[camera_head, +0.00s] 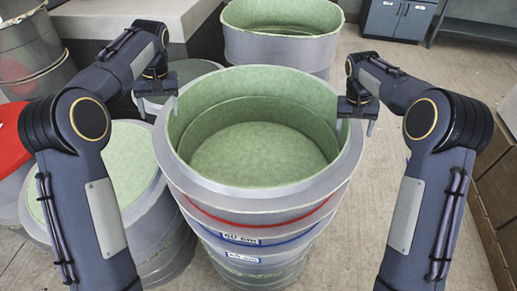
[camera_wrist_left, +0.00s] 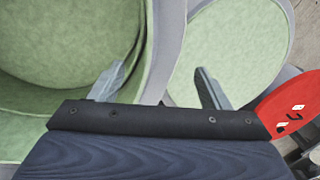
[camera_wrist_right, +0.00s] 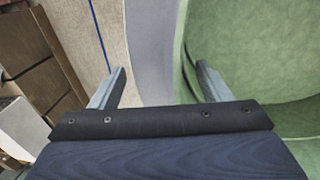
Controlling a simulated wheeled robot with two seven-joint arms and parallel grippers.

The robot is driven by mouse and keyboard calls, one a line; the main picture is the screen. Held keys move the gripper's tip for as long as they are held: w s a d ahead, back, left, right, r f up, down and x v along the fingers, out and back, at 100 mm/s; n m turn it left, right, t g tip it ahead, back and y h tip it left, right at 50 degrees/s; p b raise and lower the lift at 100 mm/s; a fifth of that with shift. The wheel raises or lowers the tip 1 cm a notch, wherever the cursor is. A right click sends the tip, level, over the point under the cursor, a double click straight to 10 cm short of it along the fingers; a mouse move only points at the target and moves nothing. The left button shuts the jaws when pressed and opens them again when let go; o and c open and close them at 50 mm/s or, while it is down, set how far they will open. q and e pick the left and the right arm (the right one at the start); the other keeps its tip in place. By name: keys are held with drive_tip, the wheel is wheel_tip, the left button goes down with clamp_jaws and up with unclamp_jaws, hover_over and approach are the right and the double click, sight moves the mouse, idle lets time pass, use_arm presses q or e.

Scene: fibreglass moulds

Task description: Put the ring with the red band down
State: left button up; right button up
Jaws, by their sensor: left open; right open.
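The ring with the red band (camera_head: 262,212) is a wide grey ring with a pale green inside. It sits on top of a stack, above a part with a blue band (camera_head: 290,242). My left gripper (camera_head: 173,92) is at its left rim, open, with the rim between its fingers in the left wrist view (camera_wrist_left: 166,45). My right gripper (camera_head: 356,113) is at its right rim, open, with the grey rim between its fingers in the right wrist view (camera_wrist_right: 152,50). I cannot tell whether any finger touches the rim.
Another green-lined mould (camera_head: 283,45) stands behind the stack. A green-topped mould (camera_head: 140,165) stands close at the left, with a red disc (camera_head: 10,140) beyond it. A dark cabinet (camera_head: 398,18) is at the back. Floor is clear at the right, before wooden crates (camera_head: 490,200).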

drive_tip(key=shift+r, duration=0.25)
use_arm(q)
drive_tip(key=r, duration=0.4)
drive_tip(key=shift+w+d+r, duration=0.1)
drive_tip(key=shift+d+r, duration=0.25)
drive_tip(key=shift+r, duration=0.05)
use_arm(e)
wheel_tip(320, 180, up, 11)
drive_tip(key=a, duration=0.2)
drive_tip(key=shift+w+r, duration=0.2)
drive_tip(key=shift+d, duration=0.1)
